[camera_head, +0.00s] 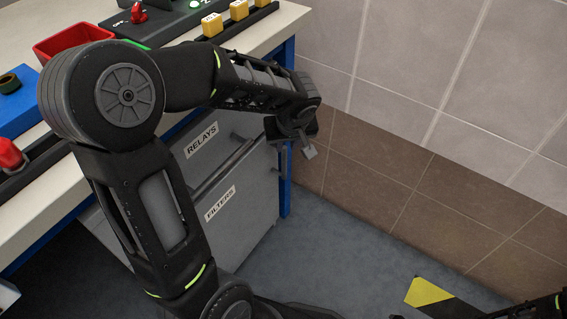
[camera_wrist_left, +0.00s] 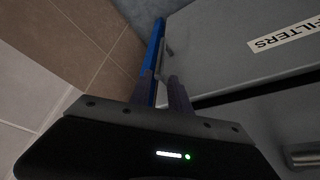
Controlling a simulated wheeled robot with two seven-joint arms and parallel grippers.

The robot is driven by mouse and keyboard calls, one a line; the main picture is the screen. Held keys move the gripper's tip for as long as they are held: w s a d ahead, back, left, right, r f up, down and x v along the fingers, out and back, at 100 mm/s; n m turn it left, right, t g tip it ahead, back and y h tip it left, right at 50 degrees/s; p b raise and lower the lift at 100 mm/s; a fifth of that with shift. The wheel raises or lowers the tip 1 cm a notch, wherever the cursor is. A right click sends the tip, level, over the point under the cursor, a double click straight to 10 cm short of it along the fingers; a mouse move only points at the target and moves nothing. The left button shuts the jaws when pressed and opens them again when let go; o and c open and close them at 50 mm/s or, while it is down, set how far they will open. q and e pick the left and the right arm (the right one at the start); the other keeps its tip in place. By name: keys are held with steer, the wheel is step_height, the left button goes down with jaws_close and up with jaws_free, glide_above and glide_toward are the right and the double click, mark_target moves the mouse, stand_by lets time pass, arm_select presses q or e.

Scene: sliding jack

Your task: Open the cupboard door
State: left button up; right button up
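The grey cupboard door (camera_head: 240,222) labelled FILTERS is shut under the workbench, and its grey face also shows in the wrist view (camera_wrist_left: 225,60). A small upright handle (camera_head: 281,165) sits near its right edge, close to the blue bench leg. It also shows in the wrist view (camera_wrist_left: 169,48), just beyond the fingertips. My left gripper (camera_head: 308,150) is above and beside the handle, not visibly touching it. In the wrist view its two fingers (camera_wrist_left: 163,82) stand apart with nothing held between them.
A grey drawer (camera_head: 208,150) labelled RELAYS is above the door. The bench top (camera_head: 52,190) holds a red bin (camera_head: 72,40) and a control panel. A tiled wall (camera_head: 410,190) stands close on the right. The floor (camera_head: 335,250) before the door is clear; a yellow-black piece (camera_head: 428,292) shows lower right.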

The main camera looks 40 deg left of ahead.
mark_target(284, 159)
arm_select(q)
steer(key=b+x, duration=0.3)
steer(key=x, duration=0.9)
steer(key=shift+d+f, duration=0.1)
steer(key=shift+d, duration=0.05)
steer(key=shift+c, duration=0.5)
jaws_close()
stand_by(0.8)
